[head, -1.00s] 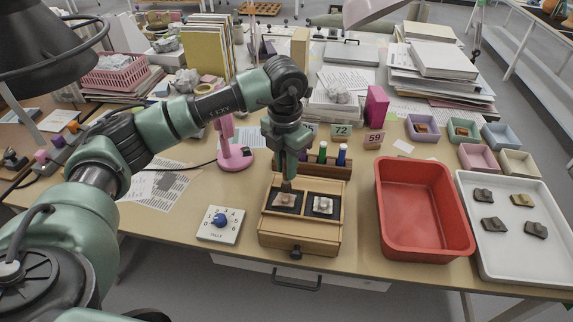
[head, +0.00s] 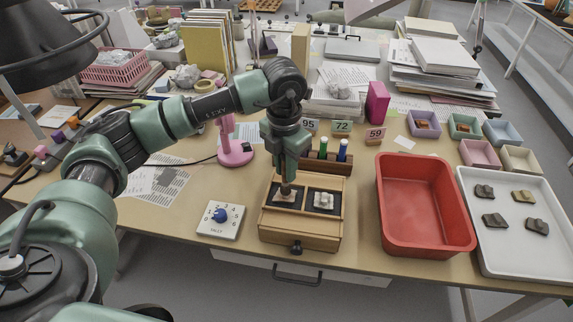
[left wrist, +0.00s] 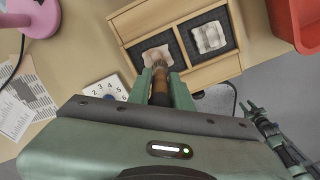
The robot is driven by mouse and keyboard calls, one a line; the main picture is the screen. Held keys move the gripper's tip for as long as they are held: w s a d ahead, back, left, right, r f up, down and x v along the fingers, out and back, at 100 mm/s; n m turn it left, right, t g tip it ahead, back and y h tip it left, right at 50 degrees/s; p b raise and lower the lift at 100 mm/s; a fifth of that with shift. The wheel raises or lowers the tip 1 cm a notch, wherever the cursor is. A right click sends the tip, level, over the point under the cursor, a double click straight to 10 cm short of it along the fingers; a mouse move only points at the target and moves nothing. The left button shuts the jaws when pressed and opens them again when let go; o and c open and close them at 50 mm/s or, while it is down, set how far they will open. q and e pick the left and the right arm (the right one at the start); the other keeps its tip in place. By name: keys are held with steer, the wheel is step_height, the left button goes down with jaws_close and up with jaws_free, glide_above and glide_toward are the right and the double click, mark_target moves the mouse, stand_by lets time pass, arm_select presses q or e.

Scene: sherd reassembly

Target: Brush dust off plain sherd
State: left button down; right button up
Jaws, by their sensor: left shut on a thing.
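A wooden box (head: 265,227) holds two dark-lined compartments side by side. A pale pinkish sherd (left wrist: 181,46) lies in the left compartment; it looks plain. A whiter sherd (head: 323,200) with raised or mottled marks lies in the right one; it also shows in the left wrist view (left wrist: 208,38). My left gripper (head: 287,178) is shut on a brown-handled brush (left wrist: 160,92), held upright over the left compartment. The brush tip is at the near part of the left sherd; I cannot tell whether it touches. The gripper and brush partly hide this sherd in the head view.
A dial box (head: 221,220) stands left of the wooden box. A red bin (head: 388,240) and a white tray (head: 480,250) with several dark sherds are to the right. A vial rack (head: 335,168) and a pink lamp (head: 236,157) stand behind.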

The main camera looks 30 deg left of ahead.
arm_select(q)
steer(key=shift+w+a+f, duration=0.1)
steer(key=shift+w+a, duration=0.15)
steer(key=shift+w, duration=0.55)
steer(key=shift+s+d, duration=0.3)
steer(key=shift+s, duration=0.55)
steer(key=shift+w+a+f+b, duration=0.1)
steer(key=shift+w+a+b, duration=0.15)
steer(key=shift+w+b, duration=0.45)
steer(key=shift+s+d, duration=0.25)
steer(key=shift+s, duration=0.45)
steer(key=shift+w+a, duration=0.3)
steer(key=shift+w, duration=0.55)
steer(key=shift+s+d, duration=0.3)
steer(key=shift+s, duration=0.55)
steer(key=shift+w+a, duration=0.3)
steer(key=shift+w, duration=0.55)
steer(key=shift+s+d, duration=0.25)
steer(key=shift+s, duration=0.55)
steer(key=shift+w+a+b, duration=0.25)
steer(key=shift+w+b, duration=0.1)
steer(key=shift+w, duration=0.5)
steer(key=shift+s+d, duration=0.3)
steer(key=shift+s, duration=0.6)
steer(key=shift+w+a, duration=0.3)
steer(key=shift+w, duration=0.6)
